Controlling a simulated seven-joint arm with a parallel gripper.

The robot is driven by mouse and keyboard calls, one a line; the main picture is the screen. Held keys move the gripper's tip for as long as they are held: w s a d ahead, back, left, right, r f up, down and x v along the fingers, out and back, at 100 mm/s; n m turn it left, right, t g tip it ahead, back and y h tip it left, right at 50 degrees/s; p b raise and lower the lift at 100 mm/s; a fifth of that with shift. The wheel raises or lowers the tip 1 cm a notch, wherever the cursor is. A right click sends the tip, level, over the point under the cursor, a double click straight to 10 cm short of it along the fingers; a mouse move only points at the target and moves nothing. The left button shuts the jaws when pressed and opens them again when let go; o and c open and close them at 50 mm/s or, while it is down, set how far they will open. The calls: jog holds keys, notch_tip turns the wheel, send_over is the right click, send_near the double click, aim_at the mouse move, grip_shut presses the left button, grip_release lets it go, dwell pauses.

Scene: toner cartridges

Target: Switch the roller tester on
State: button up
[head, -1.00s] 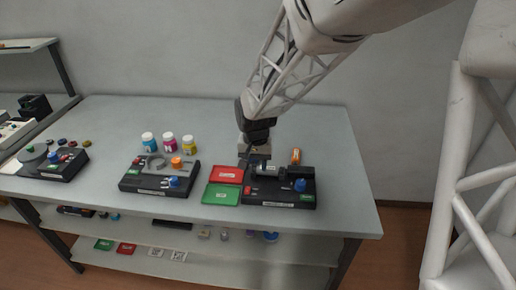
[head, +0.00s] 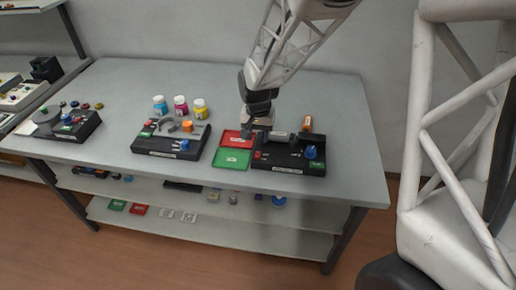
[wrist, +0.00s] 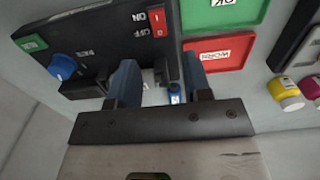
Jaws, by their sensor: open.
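The roller tester, a black device (head: 290,165) at the right of the bench, has a blue knob (head: 311,152), a grey roller-like cylinder (head: 279,136) and a small red switch (head: 258,155). In the wrist view its black panel (wrist: 100,30) shows the blue knob (wrist: 62,66) and a red rocker switch (wrist: 159,34) beside ON and OFF lettering. My gripper (head: 262,130) is over the tester's back left part. In the wrist view my gripper (wrist: 160,78) is open, its two fingers apart. The switch lies beyond the fingertips. A small blue-ended part (wrist: 174,95) shows between the fingers.
A red tray (head: 236,137) and a green tray (head: 231,158) adjoin the tester's left side. A second black device (head: 170,145) stands further left, with several coloured bottles (head: 181,105) behind it. An orange item (head: 307,123) stands behind the tester.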

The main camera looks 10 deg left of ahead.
aim_at(258, 152)
jog(key=shift+f, duration=3.25)
jog(key=shift+c, duration=0.3)
grip_shut()
jog(key=shift+s+t, duration=0.15)
jog(key=shift+t, duration=0.65)
jog(key=shift+o, duration=0.3)
grip_release()
jog(key=shift+r, duration=0.25)
